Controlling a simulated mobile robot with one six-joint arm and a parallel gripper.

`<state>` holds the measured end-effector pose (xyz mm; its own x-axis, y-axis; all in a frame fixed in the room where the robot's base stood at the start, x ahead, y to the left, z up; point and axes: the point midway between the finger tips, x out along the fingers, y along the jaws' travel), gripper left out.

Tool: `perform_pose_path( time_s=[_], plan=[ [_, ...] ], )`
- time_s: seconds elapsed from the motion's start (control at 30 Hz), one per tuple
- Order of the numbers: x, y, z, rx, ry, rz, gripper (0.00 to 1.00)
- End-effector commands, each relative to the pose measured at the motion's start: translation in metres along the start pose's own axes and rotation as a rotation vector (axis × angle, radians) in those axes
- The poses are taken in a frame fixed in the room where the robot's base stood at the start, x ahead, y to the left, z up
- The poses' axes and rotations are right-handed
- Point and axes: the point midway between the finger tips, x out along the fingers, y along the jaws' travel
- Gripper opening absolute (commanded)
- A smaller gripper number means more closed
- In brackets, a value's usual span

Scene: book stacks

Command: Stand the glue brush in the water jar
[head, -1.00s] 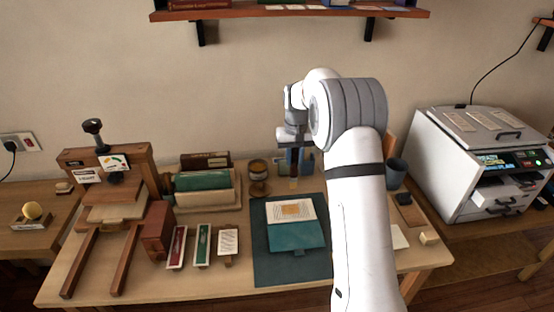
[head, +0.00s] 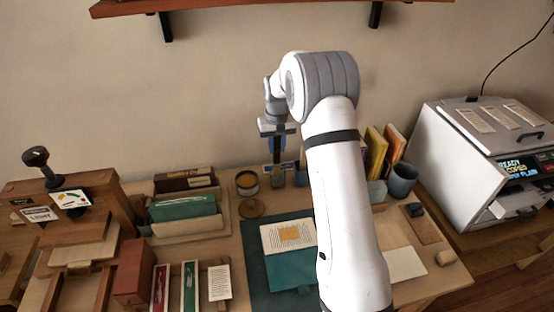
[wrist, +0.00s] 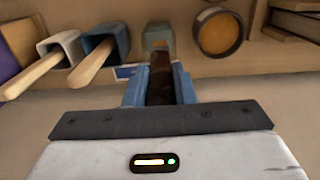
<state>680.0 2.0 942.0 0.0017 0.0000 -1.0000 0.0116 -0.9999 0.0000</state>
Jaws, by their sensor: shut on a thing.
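My gripper (head: 278,158) is shut on the glue brush, whose dark brown handle (wrist: 160,80) runs between the blue fingers in the wrist view. The brush points down, roughly upright, at the back of the table. Its lower end meets a small, square, bluish see-through jar (wrist: 168,36), seemingly the water jar. The jar also shows below the gripper in the head view (head: 278,179). A tan patch shows at the jar, perhaps the bristles. I cannot tell whether the tip is inside the jar or just above it.
A round pot of amber glue (head: 247,184) stands left of the jar, its lid (head: 252,208) in front. In the wrist view, a blue holder (wrist: 116,42) and a white holder (wrist: 66,44) with wooden sticks stand close by. A grey-blue cup (head: 403,180) stands further right.

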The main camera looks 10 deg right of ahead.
Motion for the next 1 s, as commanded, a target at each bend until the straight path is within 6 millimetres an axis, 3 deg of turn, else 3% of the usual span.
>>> perform_pose_path(
  time_s=[0.43,0.8,0.83,1.0],
  plan=[
    [0.047,0.004,0.0,0.007,0.0,0.0,0.0],
    [0.054,0.005,0.0,0.009,0.002,0.0,0.0],
    [0.052,0.005,0.0,0.009,0.002,0.0,0.26],
    [0.052,0.005,0.0,0.009,0.002,0.0,0.4]
  ],
)
